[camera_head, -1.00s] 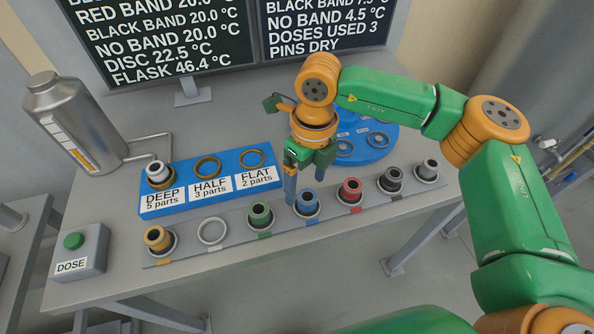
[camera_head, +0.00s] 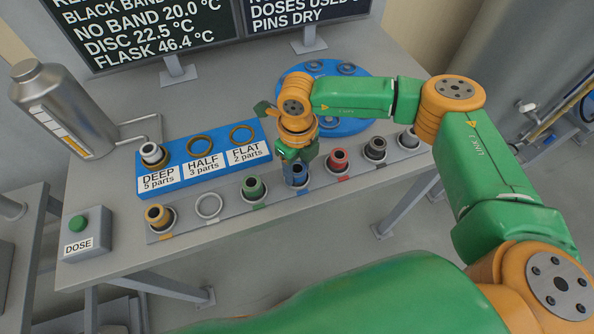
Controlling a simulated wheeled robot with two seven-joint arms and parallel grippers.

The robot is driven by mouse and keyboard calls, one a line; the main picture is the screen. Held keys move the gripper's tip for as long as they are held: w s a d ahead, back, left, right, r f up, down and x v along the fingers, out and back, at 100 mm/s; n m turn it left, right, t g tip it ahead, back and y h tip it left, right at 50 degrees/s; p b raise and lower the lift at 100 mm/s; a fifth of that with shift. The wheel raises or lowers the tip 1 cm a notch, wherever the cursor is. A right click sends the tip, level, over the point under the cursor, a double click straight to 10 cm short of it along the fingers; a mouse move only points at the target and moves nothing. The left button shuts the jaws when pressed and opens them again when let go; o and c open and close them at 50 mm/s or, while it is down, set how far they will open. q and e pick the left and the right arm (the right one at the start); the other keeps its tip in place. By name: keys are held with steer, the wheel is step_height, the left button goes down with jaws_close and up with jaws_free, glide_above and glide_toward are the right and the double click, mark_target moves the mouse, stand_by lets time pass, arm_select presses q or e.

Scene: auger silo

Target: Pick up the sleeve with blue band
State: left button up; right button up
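The sleeve with the blue band (camera_head: 296,176) stands upright in its seat in the grey rack (camera_head: 232,206), between the green and the red sleeves. My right gripper (camera_head: 297,160) is directly above it, pointing down, with its fingers at the sleeve's top. The gripper and wrist hide part of the sleeve's upper end. I cannot tell whether the fingers are closed on it. My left gripper is not in view.
The rack also holds yellow (camera_head: 158,217), green (camera_head: 253,188), red (camera_head: 338,161), black (camera_head: 375,149) and plain sleeves (camera_head: 409,138); one seat (camera_head: 208,206) is empty. Behind are a blue block (camera_head: 150,190) and a blue round disc (camera_head: 353,127). A DOSE button box (camera_head: 88,240) stands left.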

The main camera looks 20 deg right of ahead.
jaws_close()
steer(key=shift+w, duration=0.15)
steer(key=shift+r, duration=0.1)
